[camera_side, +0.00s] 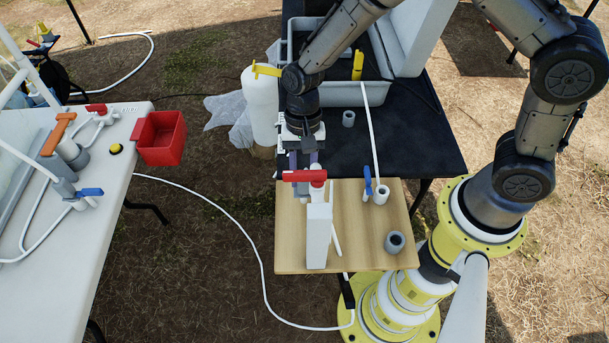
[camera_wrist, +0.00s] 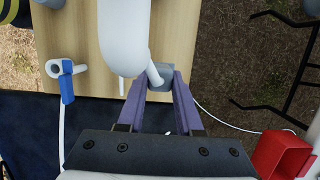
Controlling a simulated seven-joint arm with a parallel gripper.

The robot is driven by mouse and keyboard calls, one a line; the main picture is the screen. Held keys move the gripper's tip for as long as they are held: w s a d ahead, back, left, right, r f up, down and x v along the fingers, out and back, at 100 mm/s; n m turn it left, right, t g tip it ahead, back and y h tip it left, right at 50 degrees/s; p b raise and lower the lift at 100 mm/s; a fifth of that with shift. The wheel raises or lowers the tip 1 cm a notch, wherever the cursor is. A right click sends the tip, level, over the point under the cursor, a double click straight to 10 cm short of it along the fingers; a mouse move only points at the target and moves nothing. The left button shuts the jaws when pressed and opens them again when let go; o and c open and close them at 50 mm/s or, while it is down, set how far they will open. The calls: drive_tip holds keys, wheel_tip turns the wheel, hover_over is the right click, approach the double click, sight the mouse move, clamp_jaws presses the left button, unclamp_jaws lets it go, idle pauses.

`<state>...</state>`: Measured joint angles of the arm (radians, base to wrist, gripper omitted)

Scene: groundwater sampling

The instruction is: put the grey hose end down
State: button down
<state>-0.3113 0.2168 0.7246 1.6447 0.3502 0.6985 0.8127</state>
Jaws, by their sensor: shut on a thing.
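My gripper (camera_side: 304,163) is above the left back part of the wooden board (camera_side: 350,264). In the wrist view its two purple fingers (camera_wrist: 160,80) are closed around the grey hose end (camera_wrist: 164,72), with a short white hose piece joining it. A large white rounded body (camera_wrist: 123,38) hangs beside the fingertips. In the side view the white body (camera_side: 318,238) and a red-handled valve (camera_side: 307,176) are in front of the fingers and hide the hose end. I cannot tell whether the hose end touches the board.
A blue-handled valve (camera_side: 368,184) with a white ring stands right of my gripper on the board. A grey coupling (camera_side: 394,242) is near the board's right front. A red bin (camera_side: 161,138) hangs on the white table's edge. The board's middle right is clear.

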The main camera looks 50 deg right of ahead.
drive_tip(key=shift+f, duration=0.4)
drive_tip(key=shift+s, duration=0.1)
drive_tip(key=shift+f, duration=0.6)
drive_tip(key=c, duration=0.6)
unclamp_jaws()
drive_tip(key=v, duration=1.3)
drive_tip(key=shift+r, duration=0.2)
